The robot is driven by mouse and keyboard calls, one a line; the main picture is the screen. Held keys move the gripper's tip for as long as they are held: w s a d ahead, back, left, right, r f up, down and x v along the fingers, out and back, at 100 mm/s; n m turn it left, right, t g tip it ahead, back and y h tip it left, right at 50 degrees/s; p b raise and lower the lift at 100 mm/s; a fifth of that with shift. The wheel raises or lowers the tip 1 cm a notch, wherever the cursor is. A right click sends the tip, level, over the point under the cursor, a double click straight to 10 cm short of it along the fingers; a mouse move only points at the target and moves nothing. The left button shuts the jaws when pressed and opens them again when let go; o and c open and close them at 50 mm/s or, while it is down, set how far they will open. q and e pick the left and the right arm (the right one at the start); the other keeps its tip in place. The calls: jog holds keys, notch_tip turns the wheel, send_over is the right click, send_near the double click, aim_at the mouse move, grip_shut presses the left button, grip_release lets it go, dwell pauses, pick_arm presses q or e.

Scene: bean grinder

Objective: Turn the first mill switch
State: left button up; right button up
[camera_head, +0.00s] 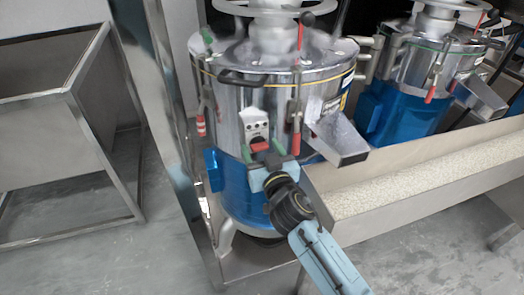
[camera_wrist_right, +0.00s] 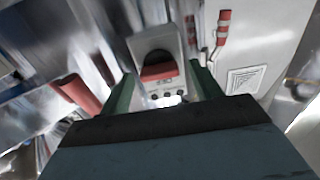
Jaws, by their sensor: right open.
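The first mill (camera_head: 235,95) is a steel drum on a blue base. Its switch box (camera_head: 255,122) is a pale panel on the drum's front with a red switch (camera_head: 259,144) at its lower end. My right gripper (camera_head: 264,150) is at the switch, its green fingers spread. In the right wrist view the red switch (camera_wrist_right: 159,71) shows on the grey box (camera_wrist_right: 155,42), between the open green fingers (camera_wrist_right: 163,85) and apart from both. How near the fingertips are to the panel in depth I cannot tell. My left gripper is not in view.
A second mill (camera_head: 415,75) stands at right. A metal spout (camera_head: 338,137) sits close beside my right gripper, above a trough of pale grains (camera_head: 430,165). Red-handled clamps (camera_head: 296,130) hang on the drum. A steel frame table (camera_head: 70,95) stands at left, with open floor before it.

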jog(key=c, duration=1)
